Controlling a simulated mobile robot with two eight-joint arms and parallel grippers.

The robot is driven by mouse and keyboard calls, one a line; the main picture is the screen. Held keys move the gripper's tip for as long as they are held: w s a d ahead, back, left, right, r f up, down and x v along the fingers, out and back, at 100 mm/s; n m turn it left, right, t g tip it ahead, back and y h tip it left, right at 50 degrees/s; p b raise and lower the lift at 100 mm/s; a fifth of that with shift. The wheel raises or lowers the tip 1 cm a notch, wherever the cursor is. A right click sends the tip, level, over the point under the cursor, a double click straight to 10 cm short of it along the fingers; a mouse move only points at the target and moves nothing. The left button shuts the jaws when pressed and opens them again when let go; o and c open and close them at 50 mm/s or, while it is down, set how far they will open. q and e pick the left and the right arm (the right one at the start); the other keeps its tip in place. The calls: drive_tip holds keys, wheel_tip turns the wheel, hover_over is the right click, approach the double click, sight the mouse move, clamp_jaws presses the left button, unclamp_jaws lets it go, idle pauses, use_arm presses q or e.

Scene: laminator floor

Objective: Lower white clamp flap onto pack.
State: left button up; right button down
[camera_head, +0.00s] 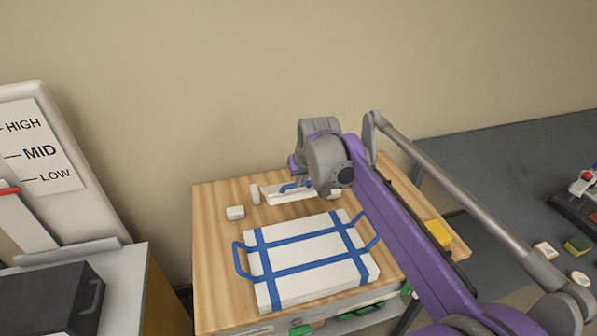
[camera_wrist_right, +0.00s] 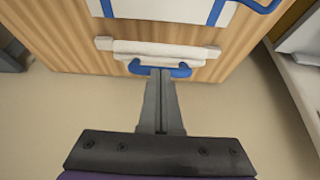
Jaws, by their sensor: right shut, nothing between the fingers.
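The white clamp flap (camera_head: 285,195) is at the back of the wooden table, behind the pack, with a blue handle on it. In the right wrist view the flap (camera_wrist_right: 150,48) spans between two small white end pieces, with its blue handle (camera_wrist_right: 181,71) on the near side. The pack (camera_head: 312,262) is a flat white block with blue straps and side handles; the flap is apart from it. My right gripper (camera_wrist_right: 160,76) is shut and empty, its fingertips at the middle of the blue handle; whether they touch it is unclear. My left gripper is not in view.
A small white block (camera_head: 235,212) lies left of the flap. A yellow block (camera_head: 438,233) is at the table's right side. A grey bench (camera_head: 520,150) with small items stands to the right. A HIGH/MID/LOW board (camera_head: 40,150) and black box (camera_head: 55,300) are left.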

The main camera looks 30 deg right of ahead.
drive_tip(key=s+f+t+b, duration=0.1)
drive_tip(key=s+f+b, duration=0.1)
drive_tip(key=f, duration=0.2)
drive_tip(key=s+a+f+t+b, duration=0.1)
drive_tip(key=s+f+t+b, duration=0.1)
drive_tip(key=s+f, duration=0.1)
drive_tip(key=s+f+t+h+b, duration=0.1)
drive_tip(key=s+f+b, duration=0.1)
drive_tip(key=f, duration=0.4)
drive_tip(key=shift+s+a+t+b, duration=0.25)
drive_tip(key=shift+a+t+b, duration=0.1)
drive_tip(key=shift+b, duration=0.25)
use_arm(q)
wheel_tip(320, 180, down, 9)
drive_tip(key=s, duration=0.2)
use_arm(e)
drive_tip(key=shift+s+f, duration=0.15)
drive_tip(key=shift+f, duration=0.4)
drive_tip(key=shift+r, duration=0.15)
